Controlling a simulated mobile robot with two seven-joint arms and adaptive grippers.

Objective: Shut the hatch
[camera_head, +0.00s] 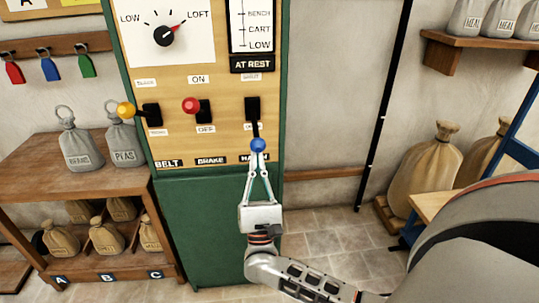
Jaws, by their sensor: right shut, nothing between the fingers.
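The hatch lever with a blue knob (258,145) is on the wooden face of the green control cabinet (215,220). It points down from its black slot (252,108), above a label that is partly hidden and starts with "HA". Small labels above and below the slot are too blurred to read surely. My right gripper (258,153) comes up from below with its fingertips together right at the underside of the knob. It is shut with nothing between the fingers; whether it touches the knob I cannot tell. My left gripper is not in view.
The belt lever with a yellow knob (126,109) and the brake lever with a red knob (190,105) are to the left. A dial (165,35) and an "AT REST" sign (252,64) are above. A wooden shelf (75,165) with sacks stands left.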

